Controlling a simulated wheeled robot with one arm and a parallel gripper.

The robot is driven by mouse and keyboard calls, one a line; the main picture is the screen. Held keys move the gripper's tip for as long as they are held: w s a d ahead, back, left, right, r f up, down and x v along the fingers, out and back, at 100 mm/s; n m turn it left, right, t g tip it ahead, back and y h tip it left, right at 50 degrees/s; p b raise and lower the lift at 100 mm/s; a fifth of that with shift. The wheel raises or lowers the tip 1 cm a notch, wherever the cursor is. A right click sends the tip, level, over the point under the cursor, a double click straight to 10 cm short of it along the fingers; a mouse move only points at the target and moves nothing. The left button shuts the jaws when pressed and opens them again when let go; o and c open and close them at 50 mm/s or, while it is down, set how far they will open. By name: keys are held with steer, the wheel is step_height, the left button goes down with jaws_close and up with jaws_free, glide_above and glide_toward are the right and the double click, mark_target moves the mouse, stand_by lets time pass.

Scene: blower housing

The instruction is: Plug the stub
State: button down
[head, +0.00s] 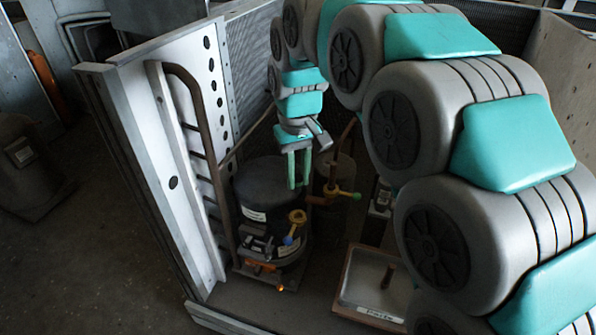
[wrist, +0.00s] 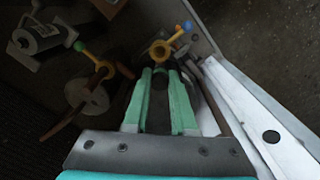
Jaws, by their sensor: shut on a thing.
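My gripper (head: 298,170) points down above the black round compressor (head: 268,187) in the open housing. In the wrist view its two green fingers (wrist: 158,76) are around something dark, whose shape is hard to make out. A yellow valve handle with a blue tip (head: 297,217) stands in front of the compressor; it also shows just beyond the fingertips in the wrist view (wrist: 160,50). A copper pipe (head: 318,200) with a yellow and green fitting (head: 332,190) is right of the fingers. I cannot tell which pipe end is the stub.
A tall brown pipe (head: 215,165) runs beside the white perforated wall (head: 190,100) on the left. My arm fills the right of the head view.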

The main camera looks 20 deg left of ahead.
mark_target(298, 192)
steer(key=shift+f+b, duration=1.05)
steer(key=shift+f, duration=2.25)
steer(key=shift+f+b, duration=0.4)
steer(key=shift+f, duration=1.05)
steer(key=c, duration=0.7)
jaws_free()
steer(key=shift+o, duration=0.2)
steer(key=o, duration=0.5)
steer(key=shift+r, duration=0.15)
steer(key=shift+r+p, duration=1.1)
steer(key=shift+r, duration=2.25)
steer(key=shift+d, duration=0.1)
